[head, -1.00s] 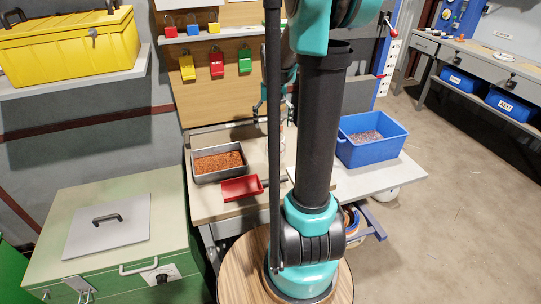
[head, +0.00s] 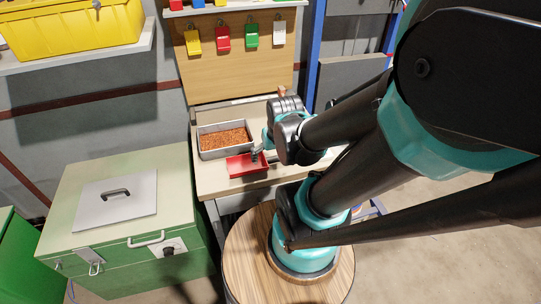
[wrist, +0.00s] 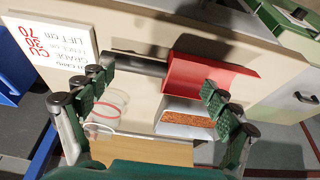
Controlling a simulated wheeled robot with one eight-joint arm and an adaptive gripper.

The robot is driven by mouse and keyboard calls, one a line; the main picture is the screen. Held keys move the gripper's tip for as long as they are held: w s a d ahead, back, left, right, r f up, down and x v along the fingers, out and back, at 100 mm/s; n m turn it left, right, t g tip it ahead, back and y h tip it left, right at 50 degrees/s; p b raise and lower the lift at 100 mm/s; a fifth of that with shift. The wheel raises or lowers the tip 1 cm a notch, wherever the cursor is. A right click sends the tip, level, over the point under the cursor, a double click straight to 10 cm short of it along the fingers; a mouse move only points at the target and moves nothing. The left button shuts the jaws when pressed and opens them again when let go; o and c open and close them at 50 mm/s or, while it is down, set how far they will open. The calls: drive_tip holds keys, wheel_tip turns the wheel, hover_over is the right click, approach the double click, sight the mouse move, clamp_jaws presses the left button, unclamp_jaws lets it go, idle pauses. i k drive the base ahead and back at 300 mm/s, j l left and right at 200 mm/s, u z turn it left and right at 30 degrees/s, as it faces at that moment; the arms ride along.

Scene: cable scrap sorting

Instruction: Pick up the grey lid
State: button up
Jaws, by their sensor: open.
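The grey lid (head: 115,198) is a flat, light grey plate with a black arched handle (head: 116,193). In the head view it lies flat on top of the green chest (head: 60,245) at left. My gripper (head: 262,150) is over the bench near the red scoop, well to the right of the lid and apart from it. In the wrist view my gripper (wrist: 155,105) has its two green-padded fingers spread wide, with nothing held between them. A corner of the green chest (wrist: 290,25) shows at the upper right there; the lid cannot be made out.
The red scoop (head: 240,168) and a metal tray of copper granules (head: 200,142) are on the bench. The wrist view also shows a clear round container (wrist: 105,108) and a printed sign (wrist: 50,45).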

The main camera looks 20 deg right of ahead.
sight(113, 201)
drive_tip(key=k+l+z, duration=0.15)
drive_tip(key=z, duration=0.2)
drive_tip(key=l+z, duration=0.3)
drive_tip(key=k+l+z, duration=0.15)
drive_tip(key=l+z, duration=0.2)
drive_tip(key=u, duration=2.35)
drive_tip(key=i+j+z, duration=0.15)
drive_tip(key=i+j, duration=0.25)
